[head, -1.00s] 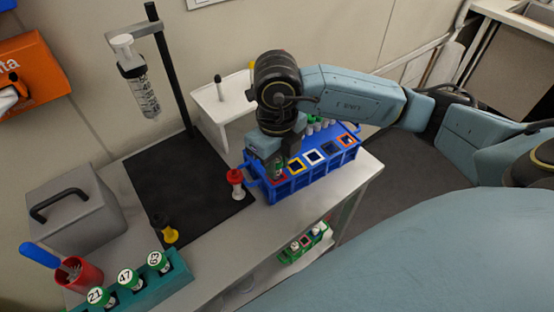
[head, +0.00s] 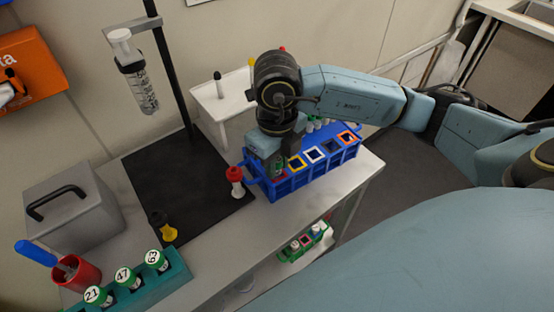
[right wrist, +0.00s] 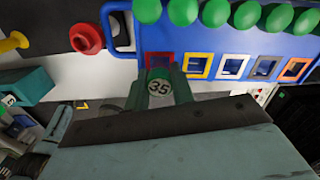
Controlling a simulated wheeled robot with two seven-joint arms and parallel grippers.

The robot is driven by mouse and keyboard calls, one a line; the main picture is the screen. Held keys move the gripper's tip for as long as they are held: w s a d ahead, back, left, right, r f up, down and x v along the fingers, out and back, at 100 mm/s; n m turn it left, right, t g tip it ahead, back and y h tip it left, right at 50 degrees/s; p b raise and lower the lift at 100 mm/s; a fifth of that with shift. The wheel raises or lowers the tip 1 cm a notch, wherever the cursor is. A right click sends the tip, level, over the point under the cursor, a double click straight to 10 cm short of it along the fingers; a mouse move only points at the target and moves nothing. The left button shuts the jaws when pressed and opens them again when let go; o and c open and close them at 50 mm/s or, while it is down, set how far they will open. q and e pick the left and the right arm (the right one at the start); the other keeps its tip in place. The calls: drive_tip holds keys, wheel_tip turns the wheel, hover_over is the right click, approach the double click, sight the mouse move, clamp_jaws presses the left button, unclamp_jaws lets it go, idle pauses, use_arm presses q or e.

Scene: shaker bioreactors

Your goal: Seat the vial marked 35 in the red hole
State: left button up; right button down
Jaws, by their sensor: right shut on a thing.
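The vial marked 35 has a green cap with a white label, and shows in the right wrist view (right wrist: 160,86). My right gripper (right wrist: 158,92) is shut on it. In the head view the right gripper (head: 268,166) is at the near left end of the blue rack (head: 318,174). The red-framed hole (right wrist: 165,61) is the leftmost of the coloured holes in the right wrist view, directly beyond the vial and partly hidden by it. I cannot tell whether the vial's lower end is inside the hole. My left gripper is not in view.
Yellow-, white-, blue- and orange-framed holes continue along the rack, with several green-capped vials behind. A red-topped piece (head: 235,180) stands just left of the rack. A teal holder (head: 178,272) with vials 21, 47 and another is at the front left. A black mat (head: 180,180) lies behind.

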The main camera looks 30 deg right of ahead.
drive_tip(key=shift+f, duration=0.2)
drive_tip(key=c, duration=1.1)
unclamp_jaws()
wheel_tip(320, 180, up, 14)
drive_tip(key=shift+f+p, duration=0.25)
drive_tip(key=shift+p, duration=0.35)
